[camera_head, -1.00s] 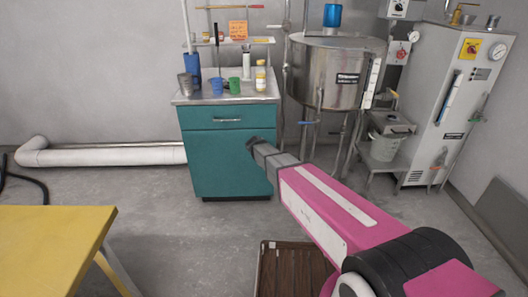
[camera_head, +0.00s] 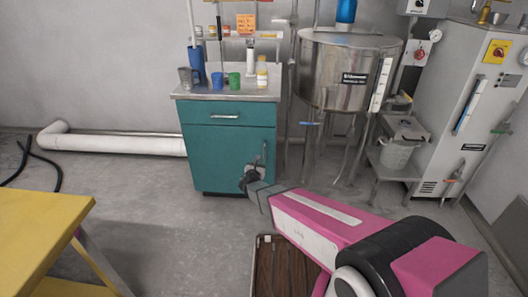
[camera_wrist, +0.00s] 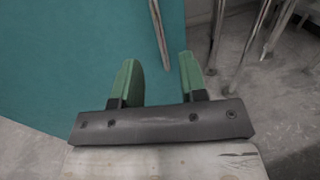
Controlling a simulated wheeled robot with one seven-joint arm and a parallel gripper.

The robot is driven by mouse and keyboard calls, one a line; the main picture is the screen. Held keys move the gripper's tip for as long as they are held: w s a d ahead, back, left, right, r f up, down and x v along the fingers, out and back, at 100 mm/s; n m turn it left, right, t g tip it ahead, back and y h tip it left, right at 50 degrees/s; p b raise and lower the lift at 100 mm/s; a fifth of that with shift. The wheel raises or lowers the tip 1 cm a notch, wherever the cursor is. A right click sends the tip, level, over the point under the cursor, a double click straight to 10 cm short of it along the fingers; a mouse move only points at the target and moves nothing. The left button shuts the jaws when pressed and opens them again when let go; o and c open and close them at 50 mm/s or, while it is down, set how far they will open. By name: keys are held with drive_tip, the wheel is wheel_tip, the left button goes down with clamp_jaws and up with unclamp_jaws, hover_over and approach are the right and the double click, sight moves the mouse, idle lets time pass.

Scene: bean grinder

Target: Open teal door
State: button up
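The teal door (camera_head: 222,160) is the front of the cabinet below its drawer and looks shut. Its upright metal handle (camera_head: 264,153) is near the door's right edge. My gripper (camera_head: 246,179) is in front of the door, low and left of the handle in the head view. In the wrist view my gripper (camera_wrist: 157,62) has its two green fingers apart and nothing held. The handle (camera_wrist: 159,35) shows beyond them, its lower end in line with the gap. I cannot tell how deep it sits. The teal door (camera_wrist: 75,60) fills the left.
The drawer (camera_head: 228,114) has its own handle. Cups and bottles stand on the cabinet top (camera_head: 205,94). A steel tank (camera_head: 345,72) on legs stands right of the cabinet. A yellow table (camera_head: 40,230) is at left, and a brown slatted pallet (camera_head: 285,270) lies in front.

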drive_tip(key=x, duration=1)
drive_tip(key=shift+w+a, duration=0.15)
drive_tip(key=shift+w, duration=0.25)
clamp_jaws()
